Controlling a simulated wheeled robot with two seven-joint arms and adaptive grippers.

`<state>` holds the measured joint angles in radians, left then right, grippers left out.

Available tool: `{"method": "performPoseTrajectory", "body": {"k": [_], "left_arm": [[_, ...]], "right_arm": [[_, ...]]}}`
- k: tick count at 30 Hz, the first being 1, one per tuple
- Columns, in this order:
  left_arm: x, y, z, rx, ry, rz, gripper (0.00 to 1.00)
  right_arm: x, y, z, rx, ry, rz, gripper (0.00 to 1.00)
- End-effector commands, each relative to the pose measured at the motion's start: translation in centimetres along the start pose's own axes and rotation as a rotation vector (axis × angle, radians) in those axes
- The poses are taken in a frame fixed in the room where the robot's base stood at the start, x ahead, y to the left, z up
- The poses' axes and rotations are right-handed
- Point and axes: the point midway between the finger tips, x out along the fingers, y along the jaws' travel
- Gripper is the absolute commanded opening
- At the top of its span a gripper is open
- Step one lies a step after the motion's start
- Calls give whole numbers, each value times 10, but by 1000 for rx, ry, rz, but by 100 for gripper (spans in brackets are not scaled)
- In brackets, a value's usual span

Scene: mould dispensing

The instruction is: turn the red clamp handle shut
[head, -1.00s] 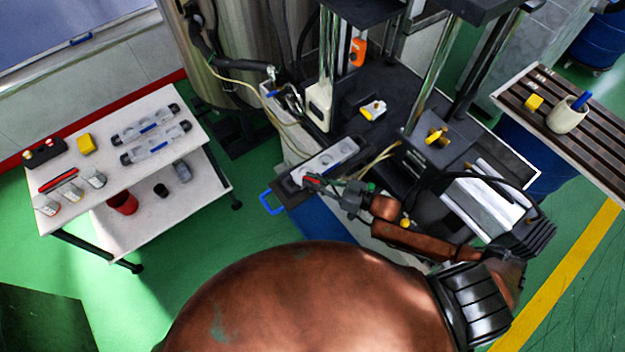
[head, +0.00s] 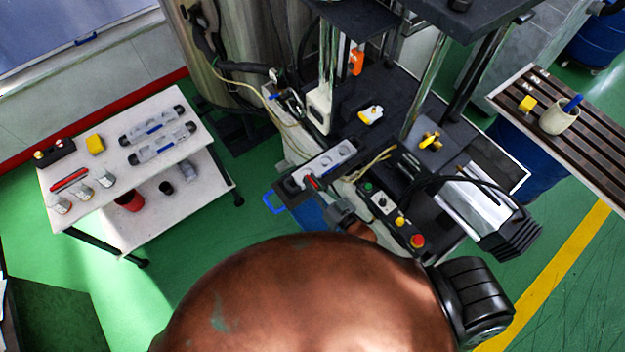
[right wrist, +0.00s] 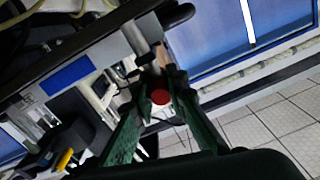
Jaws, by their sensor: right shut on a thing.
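The red clamp handle (head: 313,182) shows as a small red piece at the near end of a grey mould (head: 338,157) with round cavities, on the front of the machine. In the right wrist view its round red end (right wrist: 160,97) sits between the fingers of my right gripper (right wrist: 157,88). In the head view my right gripper (head: 325,193) reaches up to the handle from below. It is shut on the handle, and its fingers hide part of it. How far the handle is turned is hard to tell. My left gripper is not in view.
A control box (head: 397,215) with a red button lies close right of my right arm. Thin hoses (head: 372,167) run beside the mould. A white cart (head: 95,215) with moulds and small parts stands at the left. A slatted table (head: 590,145) stands at the right.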

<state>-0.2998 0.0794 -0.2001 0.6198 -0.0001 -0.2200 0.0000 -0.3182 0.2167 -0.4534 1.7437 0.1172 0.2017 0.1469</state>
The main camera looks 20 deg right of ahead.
Motion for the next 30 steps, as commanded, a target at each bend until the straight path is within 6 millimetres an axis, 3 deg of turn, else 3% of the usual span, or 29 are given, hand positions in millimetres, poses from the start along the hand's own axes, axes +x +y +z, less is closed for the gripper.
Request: {"method": "performPoseTrajectory", "body": {"k": [19,20,27,30], "left_arm": [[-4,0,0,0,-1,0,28],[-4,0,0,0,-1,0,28],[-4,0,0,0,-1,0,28],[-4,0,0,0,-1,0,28]], "right_arm": [[0,0,0,1,10,48,0],[0,0,0,1,10,48,15],[0,0,0,0,10,47,31],[0,0,0,0,10,47,31]]}}
